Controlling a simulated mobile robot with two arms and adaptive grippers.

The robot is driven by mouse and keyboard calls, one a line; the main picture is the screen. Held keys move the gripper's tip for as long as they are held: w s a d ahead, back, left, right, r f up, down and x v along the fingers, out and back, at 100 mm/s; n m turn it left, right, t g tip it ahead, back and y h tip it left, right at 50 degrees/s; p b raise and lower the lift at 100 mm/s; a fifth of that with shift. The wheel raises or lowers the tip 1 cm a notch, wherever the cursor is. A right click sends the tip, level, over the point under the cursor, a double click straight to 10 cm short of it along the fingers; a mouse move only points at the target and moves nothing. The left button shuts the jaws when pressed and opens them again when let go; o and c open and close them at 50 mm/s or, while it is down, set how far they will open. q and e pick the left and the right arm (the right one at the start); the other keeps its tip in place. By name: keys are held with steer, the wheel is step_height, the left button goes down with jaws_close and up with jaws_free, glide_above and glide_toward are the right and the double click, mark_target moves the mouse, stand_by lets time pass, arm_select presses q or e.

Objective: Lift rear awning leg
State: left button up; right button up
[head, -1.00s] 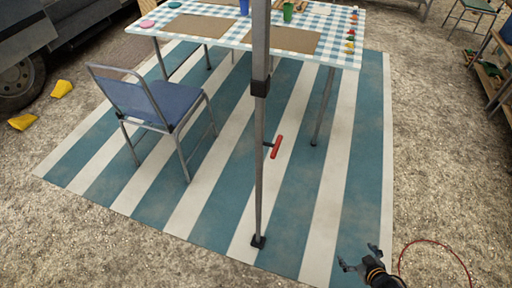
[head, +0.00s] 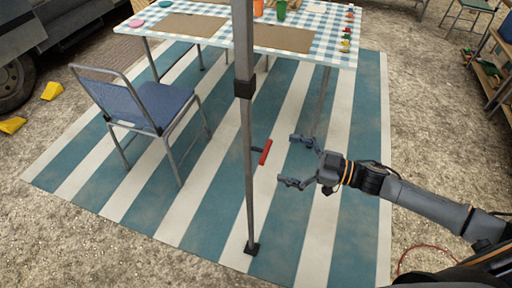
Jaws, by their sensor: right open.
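The awning leg (head: 246,130) is a grey upright pole standing near the middle of the head view, with a dark collar partway up and a dark foot (head: 251,248) on the striped mat. A red handle (head: 265,151) sticks out from the pole's right side. My right gripper (head: 288,161) comes in from the right, open and empty. Its fingertips point left toward the red handle, a short gap apart from it in the picture. The top of the leg is out of view. My left gripper is not in view.
A blue folding chair (head: 146,104) stands left of the leg. A table with a checked cloth (head: 335,38) stands behind it. A blue and white striped mat (head: 362,215) covers the gravel. Yellow chocks (head: 52,90) lie by the wheel at left; a red cable (head: 430,247) lies at lower right.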

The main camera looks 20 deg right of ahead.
mark_target(257, 149)
steer(key=x, duration=0.8)
steer(key=shift+w+p, duration=0.15)
steer(key=shift+p, duration=0.25)
steer(key=c, duration=1.6)
steer(key=shift+c, duration=0.3)
